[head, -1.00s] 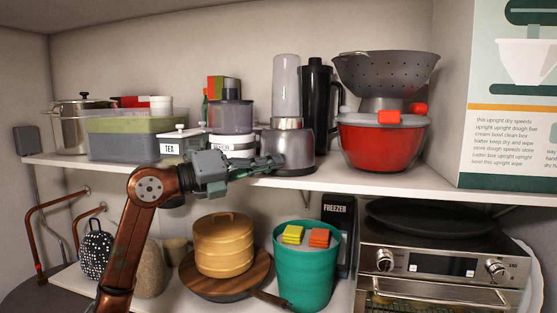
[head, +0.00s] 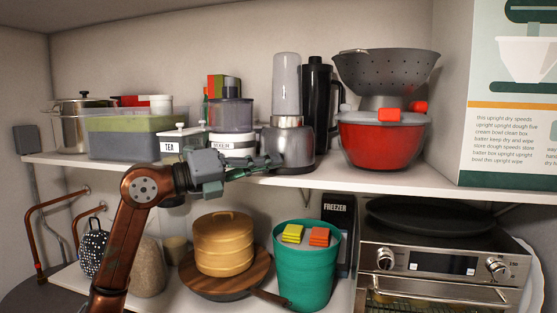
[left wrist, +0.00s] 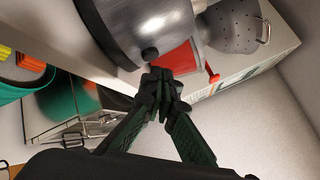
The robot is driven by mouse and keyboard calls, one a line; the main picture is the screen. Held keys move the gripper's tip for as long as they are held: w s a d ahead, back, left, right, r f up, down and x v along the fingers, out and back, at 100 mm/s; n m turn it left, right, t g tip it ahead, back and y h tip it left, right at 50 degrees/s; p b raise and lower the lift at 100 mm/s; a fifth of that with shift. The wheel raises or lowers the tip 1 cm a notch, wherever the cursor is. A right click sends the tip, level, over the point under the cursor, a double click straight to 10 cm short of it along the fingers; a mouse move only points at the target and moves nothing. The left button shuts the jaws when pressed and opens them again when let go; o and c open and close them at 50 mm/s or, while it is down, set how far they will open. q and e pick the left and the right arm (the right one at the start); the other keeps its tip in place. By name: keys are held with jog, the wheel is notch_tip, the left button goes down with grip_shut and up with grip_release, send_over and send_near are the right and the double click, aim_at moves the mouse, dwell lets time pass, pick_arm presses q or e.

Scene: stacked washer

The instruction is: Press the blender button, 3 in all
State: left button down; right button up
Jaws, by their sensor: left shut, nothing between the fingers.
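The blender (head: 291,147) stands upright near the shelf's front edge, with a silver base and a pale grey upper jar. My right gripper is not in view.
A red bowl (head: 380,145) under a grey colander (head: 386,75) stands right of the blender. A black tall flask (head: 318,95), a food processor (head: 231,114) and a TEA canister (head: 184,143) are close by. A green bin (head: 305,270) stands below the shelf (head: 400,180).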

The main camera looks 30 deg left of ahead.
pick_arm(q)
jog(key=s+b, duration=0.1)
jog(key=s, duration=0.1)
jog(key=s+d, duration=0.1)
jog(key=s, duration=0.1)
jog(key=shift+s+b, duration=0.4)
dwell(1.9)
